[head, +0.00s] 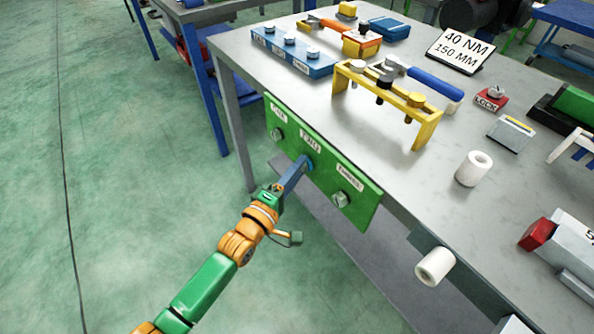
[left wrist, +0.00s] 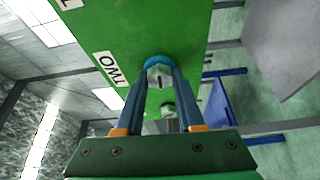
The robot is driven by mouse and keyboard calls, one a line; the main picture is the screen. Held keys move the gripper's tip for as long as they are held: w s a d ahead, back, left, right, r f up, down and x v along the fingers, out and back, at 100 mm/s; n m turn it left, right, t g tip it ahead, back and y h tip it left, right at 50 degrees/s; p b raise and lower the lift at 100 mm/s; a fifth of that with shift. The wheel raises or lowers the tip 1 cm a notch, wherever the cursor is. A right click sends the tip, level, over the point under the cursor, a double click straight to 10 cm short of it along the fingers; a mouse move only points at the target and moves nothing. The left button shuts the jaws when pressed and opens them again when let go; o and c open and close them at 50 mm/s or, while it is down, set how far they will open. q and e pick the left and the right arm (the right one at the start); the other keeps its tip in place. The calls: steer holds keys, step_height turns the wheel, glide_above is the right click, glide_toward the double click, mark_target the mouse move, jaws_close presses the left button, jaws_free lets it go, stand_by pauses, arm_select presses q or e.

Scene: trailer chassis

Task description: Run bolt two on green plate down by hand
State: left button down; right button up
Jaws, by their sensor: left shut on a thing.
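The green plate (head: 321,153) hangs upright on the front edge of the table, with three labelled bolt places. A bolt head shows at its left end (head: 277,134) and another at its right end (head: 340,199). My left gripper (head: 306,163) is at the middle place, in front of the plate. In the left wrist view, its blue fingers (left wrist: 160,82) are shut on the hex head of bolt two (left wrist: 159,76), beside the label TWO. A blue ring (left wrist: 152,62) shows behind the head. How far the bolt sits in is hard to tell. My right gripper is not in view.
On the table (head: 416,160) stand a yellow rack (head: 393,91) with bolts, a blue block (head: 292,50), a blue-handled tool (head: 435,83) and a sign (head: 460,50). A white roll (head: 435,266) sticks out at the front edge. Open floor lies left.

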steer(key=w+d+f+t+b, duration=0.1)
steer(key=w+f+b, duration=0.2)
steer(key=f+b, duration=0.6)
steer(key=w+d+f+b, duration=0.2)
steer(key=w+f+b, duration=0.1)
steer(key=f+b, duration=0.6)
arm_select(q)
steer(key=n+g+h+p, duration=0.1)
steer(key=n+g+p, duration=0.1)
steer(key=n, duration=0.4)
steer(key=n+g+h+p, duration=0.1)
steer(key=n+g+p, duration=0.1)
steer(key=n+g, duration=0.2)
steer(key=n+g+h+p, duration=0.1)
steer(key=n+g+p, duration=0.2)
steer(key=n, duration=0.5)
steer(key=shift+w+a+g, duration=0.15)
steer(key=shift+w+g, duration=0.25)
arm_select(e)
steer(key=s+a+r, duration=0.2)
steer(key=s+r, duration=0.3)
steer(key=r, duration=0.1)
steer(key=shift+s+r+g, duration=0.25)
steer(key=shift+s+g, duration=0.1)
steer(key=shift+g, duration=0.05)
